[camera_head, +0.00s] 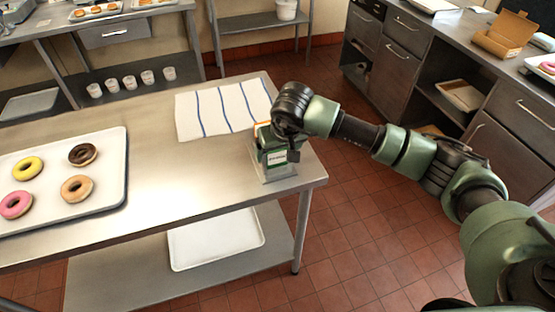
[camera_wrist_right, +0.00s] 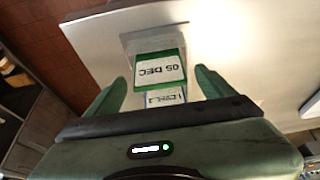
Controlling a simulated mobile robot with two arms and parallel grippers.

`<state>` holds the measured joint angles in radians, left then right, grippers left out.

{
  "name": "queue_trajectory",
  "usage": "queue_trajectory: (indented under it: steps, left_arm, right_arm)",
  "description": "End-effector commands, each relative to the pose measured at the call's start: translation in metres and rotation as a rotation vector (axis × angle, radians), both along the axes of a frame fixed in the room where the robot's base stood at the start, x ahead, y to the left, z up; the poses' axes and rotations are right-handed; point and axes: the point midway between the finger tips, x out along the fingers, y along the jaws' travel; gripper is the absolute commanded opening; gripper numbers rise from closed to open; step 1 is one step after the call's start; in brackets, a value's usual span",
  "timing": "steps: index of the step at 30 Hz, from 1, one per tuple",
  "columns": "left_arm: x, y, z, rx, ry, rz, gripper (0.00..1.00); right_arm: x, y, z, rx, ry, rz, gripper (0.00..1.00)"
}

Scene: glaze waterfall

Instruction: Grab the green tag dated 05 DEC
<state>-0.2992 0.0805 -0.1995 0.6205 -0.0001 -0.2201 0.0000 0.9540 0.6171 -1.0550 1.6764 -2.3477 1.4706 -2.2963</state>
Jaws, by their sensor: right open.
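The green-edged tag reading "05 DEC" (camera_wrist_right: 158,70) shows in the right wrist view, its text upside down. It sits in a pale holder (camera_wrist_right: 133,42), and part of another white label (camera_wrist_right: 165,97) shows below it. In the head view the holder's base (camera_head: 280,176) stands near the right corner of the steel table, and my gripper hides the tag. My right gripper (camera_head: 272,160) is over the holder. In the wrist view its fingers (camera_wrist_right: 162,84) are apart, one on each side of the tag; contact is not visible. My left gripper is not in view.
A white striped cloth (camera_head: 222,108) lies on the table (camera_head: 165,165) behind the holder. A tray (camera_head: 108,182) with several donuts is at the left. Bare steel lies between tray and holder. Counters with drawers (camera_head: 395,62) stand at the right.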

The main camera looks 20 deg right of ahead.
Motion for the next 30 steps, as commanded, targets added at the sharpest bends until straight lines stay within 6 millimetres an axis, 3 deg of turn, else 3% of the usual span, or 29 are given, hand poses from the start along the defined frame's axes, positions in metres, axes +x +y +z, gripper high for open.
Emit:
queue_trajectory:
  steps: [1, 8, 20, 26, 30]
  left_arm:
    - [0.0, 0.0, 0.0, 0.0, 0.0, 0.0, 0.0]
    - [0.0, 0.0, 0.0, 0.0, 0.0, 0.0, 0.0]
    - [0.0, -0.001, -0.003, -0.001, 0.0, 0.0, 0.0]
    - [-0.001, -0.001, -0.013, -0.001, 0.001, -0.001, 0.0]
    - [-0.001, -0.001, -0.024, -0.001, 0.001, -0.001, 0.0]
  right_arm:
    - [0.0, 0.0, 0.0, 0.0, 0.0, 0.0, 0.84]
    - [0.0, 0.0, 0.0, 0.0, 0.0, -0.001, 0.2]
    - [0.001, 0.0, 0.007, 0.0, -0.002, -0.001, 0.18]
    - [0.001, 0.0, 0.034, 0.002, -0.007, -0.001, 0.18]
    - [0.002, 0.0, 0.068, 0.002, -0.009, -0.001, 0.18]
